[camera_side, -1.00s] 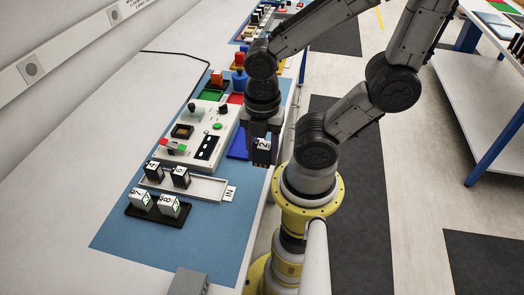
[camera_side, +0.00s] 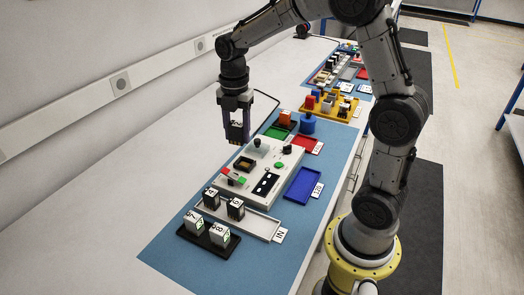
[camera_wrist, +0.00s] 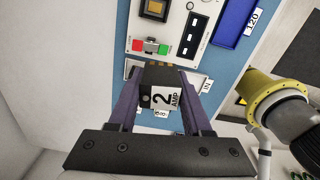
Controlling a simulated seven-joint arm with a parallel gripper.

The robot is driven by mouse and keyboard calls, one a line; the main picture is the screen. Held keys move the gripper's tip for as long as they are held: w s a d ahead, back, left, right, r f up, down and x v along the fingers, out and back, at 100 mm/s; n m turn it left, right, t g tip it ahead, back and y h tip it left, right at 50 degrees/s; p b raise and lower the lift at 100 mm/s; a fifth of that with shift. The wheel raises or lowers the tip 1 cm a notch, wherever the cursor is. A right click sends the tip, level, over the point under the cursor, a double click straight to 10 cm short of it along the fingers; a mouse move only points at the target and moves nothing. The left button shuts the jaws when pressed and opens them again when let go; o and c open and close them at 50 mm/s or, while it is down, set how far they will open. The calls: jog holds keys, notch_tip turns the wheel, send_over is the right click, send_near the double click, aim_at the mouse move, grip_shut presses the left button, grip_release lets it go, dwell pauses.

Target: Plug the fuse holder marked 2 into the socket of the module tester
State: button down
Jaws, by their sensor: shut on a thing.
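My gripper (camera_side: 237,132) is shut on the fuse holder marked 2 and holds it in the air behind and left of the module tester. In the wrist view the fuse holder (camera_wrist: 163,97) sits between the two fingers, its white label reading 2 AMP, with gold contacts at its far end. The module tester (camera_side: 284,160) is a pale box on the blue mat. Its square socket (camera_side: 243,163) looks empty and lies apart from the held fuse holder. The socket also shows at the top of the wrist view (camera_wrist: 155,8).
A white IN tray (camera_side: 262,224) holds two dark fuse holders. A black stand (camera_side: 186,234) holds two white ones. The tester bears a red and green part (camera_side: 232,177) and a dark knob (camera_side: 257,143).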

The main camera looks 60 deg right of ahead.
jog(key=w+d+f, duration=0.3)
jog(key=d, duration=0.2)
jog(key=m, duration=0.2)
send_near(245, 164)
jog(key=shift+f, duration=2.7)
jog(key=shift+f, duration=0.55)
